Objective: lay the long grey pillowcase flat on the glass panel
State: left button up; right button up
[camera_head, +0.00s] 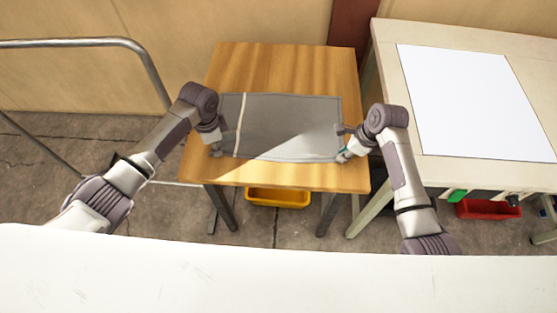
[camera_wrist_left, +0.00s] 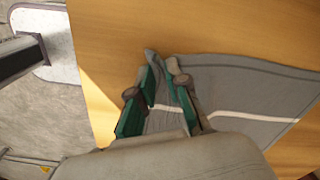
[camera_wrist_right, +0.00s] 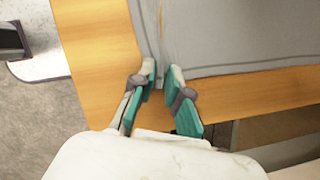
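The long grey pillowcase (camera_head: 290,118) lies spread on the wooden table, with a pale stripe across it near its left end. It also shows in the left wrist view (camera_wrist_left: 240,90) and the right wrist view (camera_wrist_right: 235,40). My left gripper (camera_head: 216,153) is at its near left corner, its fingers (camera_wrist_left: 162,65) close together with bunched cloth between them. My right gripper (camera_head: 342,157) is at the near right corner, with the cloth's corner between its narrowed fingertips (camera_wrist_right: 162,80). A white panel (camera_head: 475,100), apparently the glass panel, lies bare on the right-hand table.
The wooden table (camera_head: 285,65) is clear behind the pillowcase. A gap separates it from the cream right-hand table (camera_head: 395,85). A yellow bin (camera_head: 278,198) and a red bin (camera_head: 488,209) sit below. A metal rail (camera_head: 75,43) stands at left.

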pick_arm(q)
jog(key=shift+s+f, duration=0.1)
jog(key=shift+f, duration=0.05)
grip_shut()
pick_arm(e)
jog(key=shift+s+f, duration=0.1)
jog(key=shift+f, duration=0.1)
grip_shut()
jog(key=shift+r, duration=0.1)
